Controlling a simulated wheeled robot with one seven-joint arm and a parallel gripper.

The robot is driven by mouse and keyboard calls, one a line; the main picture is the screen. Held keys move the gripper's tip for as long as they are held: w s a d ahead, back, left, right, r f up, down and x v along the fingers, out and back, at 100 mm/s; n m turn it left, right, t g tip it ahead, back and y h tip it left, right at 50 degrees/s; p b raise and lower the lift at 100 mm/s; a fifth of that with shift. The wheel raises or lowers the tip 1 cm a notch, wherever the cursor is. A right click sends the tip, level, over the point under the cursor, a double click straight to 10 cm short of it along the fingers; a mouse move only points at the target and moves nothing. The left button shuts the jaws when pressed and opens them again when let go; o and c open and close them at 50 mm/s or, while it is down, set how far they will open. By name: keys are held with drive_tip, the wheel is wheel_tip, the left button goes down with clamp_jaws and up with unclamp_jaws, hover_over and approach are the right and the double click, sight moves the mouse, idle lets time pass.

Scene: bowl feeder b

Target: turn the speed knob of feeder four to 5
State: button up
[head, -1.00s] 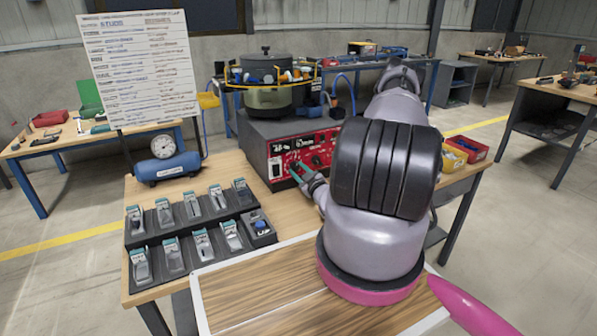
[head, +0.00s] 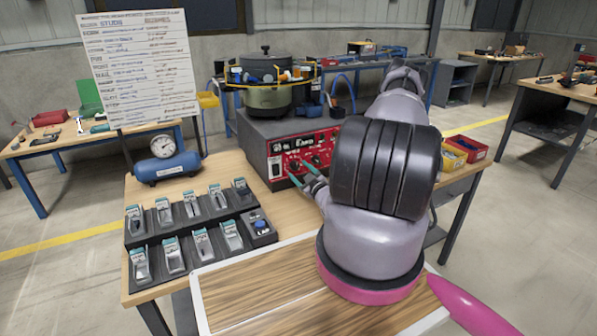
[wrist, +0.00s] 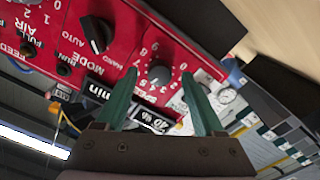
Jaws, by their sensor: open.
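The feeder (head: 250,140) is a grey box with a red control panel (head: 284,150) and a dark bowl (head: 268,98) on top. In the wrist view the panel is tilted, with a black round knob (wrist: 159,77) ringed by white numerals; I take it for the speed knob. Its pointer setting is too small to read. My gripper (wrist: 162,76) is open, its teal fingers on either side of this knob; contact cannot be told. In the head view the teal fingers (head: 309,178) are at the panel's lower edge, partly hidden by my arm. I cannot read a feeder number.
A black mode knob (wrist: 97,35) marked AUTO and HAND sits close beside the numbered knob. A parts rack (head: 188,232), a blue air tank with gauge (head: 167,165) and a whiteboard (head: 140,70) stand left. Yellow and red bins (head: 466,148) are at the right.

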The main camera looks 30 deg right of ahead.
drive_tip(key=s, duration=0.9)
drive_tip(key=shift+s, duration=0.3)
drive_tip(key=shift+d, duration=0.15)
